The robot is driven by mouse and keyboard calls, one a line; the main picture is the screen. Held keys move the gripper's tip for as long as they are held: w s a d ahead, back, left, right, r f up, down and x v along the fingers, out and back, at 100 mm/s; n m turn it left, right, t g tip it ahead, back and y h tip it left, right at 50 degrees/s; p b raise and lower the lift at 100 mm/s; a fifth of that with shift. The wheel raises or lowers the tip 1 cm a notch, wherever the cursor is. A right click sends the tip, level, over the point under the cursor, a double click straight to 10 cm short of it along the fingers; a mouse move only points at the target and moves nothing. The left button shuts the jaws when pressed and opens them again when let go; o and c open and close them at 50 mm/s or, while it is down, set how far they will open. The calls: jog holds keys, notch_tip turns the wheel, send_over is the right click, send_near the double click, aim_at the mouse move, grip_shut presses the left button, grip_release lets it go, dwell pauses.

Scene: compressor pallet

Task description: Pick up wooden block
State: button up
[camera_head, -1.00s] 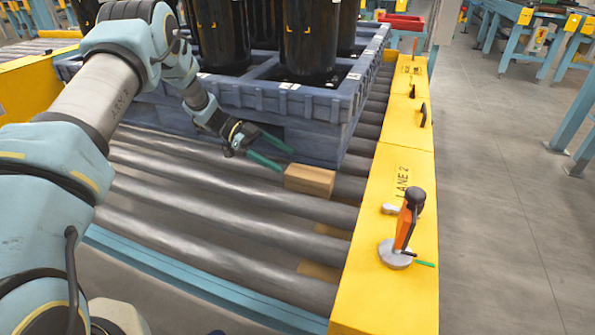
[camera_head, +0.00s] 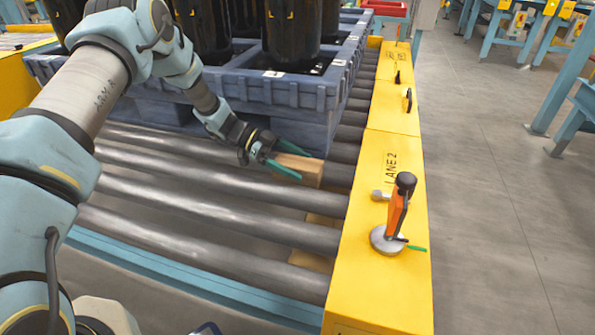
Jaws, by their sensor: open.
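The wooden block (camera_head: 311,172) is a light brown cuboid lying on the rollers, close against the front of the blue-grey pallet. My gripper (camera_head: 291,162) has reached it from the left, with green fingers spread apart. One finger lies along the block's near left side and the other passes behind its top, between block and pallet. The block's left part shows between the fingers. I cannot tell whether either finger touches it.
The pallet (camera_head: 240,91) carries several black cylinders (camera_head: 292,35). Metal rollers (camera_head: 206,188) run in front of it. The yellow side rail (camera_head: 378,288) marked LANE 2 bears an orange-handled lever (camera_head: 397,214). Grey floor lies open to the right.

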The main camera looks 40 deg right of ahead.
jog(key=shift+s+d+f, duration=0.1)
jog(key=c, duration=1.5)
jog(key=shift+c, duration=0.2)
